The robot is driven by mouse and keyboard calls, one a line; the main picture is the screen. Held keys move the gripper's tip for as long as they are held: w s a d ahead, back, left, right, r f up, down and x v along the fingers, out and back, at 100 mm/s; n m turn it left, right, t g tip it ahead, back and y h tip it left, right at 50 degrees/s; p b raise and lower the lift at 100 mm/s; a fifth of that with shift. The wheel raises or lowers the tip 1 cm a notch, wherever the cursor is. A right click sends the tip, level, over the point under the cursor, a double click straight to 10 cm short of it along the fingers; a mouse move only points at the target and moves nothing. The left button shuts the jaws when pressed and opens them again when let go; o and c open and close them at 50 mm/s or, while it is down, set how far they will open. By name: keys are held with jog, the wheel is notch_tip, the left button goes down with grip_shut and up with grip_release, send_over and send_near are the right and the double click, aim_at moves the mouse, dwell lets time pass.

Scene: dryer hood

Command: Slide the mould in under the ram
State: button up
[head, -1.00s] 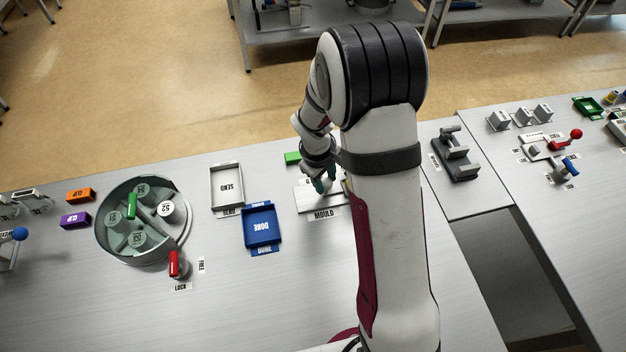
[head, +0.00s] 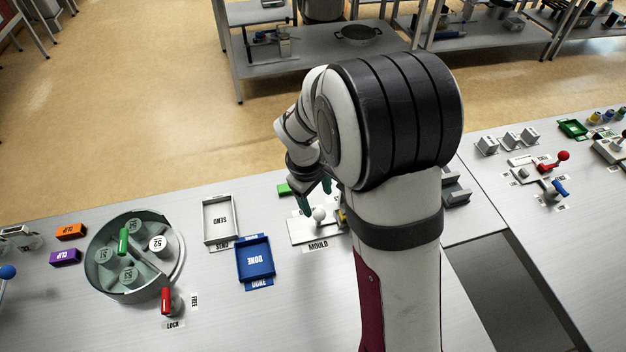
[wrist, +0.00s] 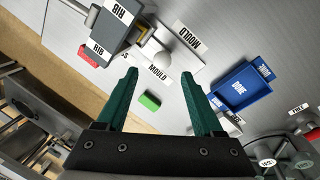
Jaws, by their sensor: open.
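The mould (head: 301,231) is a pale flat plate with a white ball knob (head: 319,213), lying behind the MOULD label on the bench. Its right part is hidden by my arm in the head view. The knob also shows in the wrist view (wrist: 165,59), beyond my fingertips. My gripper (head: 316,196) has green fingers, open and empty, above and just behind the knob. In the wrist view the open fingers (wrist: 162,76) have nothing between them. A grey block labelled RIB (wrist: 116,22) stands beside the mould. I cannot make out the ram for certain.
A blue DONE tray (head: 255,282) and a white SEND tray (head: 208,239) lie left of the mould. A small green block (head: 284,189) is behind it. A round drum (head: 98,285) and red lever (head: 166,302) stand further left. Bench in front of the mould is clear.

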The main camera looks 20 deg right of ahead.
notch_tip(320, 180, up, 9)
jog(key=s+a, duration=0.1)
jog(key=shift+a, duration=0.25)
jog(key=shift+f, duration=0.1)
jog(key=s+a+r+m+y, duration=0.1)
jog(key=s+m, duration=0.5)
jog(key=s, duration=0.6)
jog(key=s+a+r+m+g+y, duration=0.1)
jog(key=s+m, duration=0.5)
jog(key=s, duration=0.7)
jog(key=shift+a+y, duration=0.8)
jog(key=shift+a, duration=0.25)
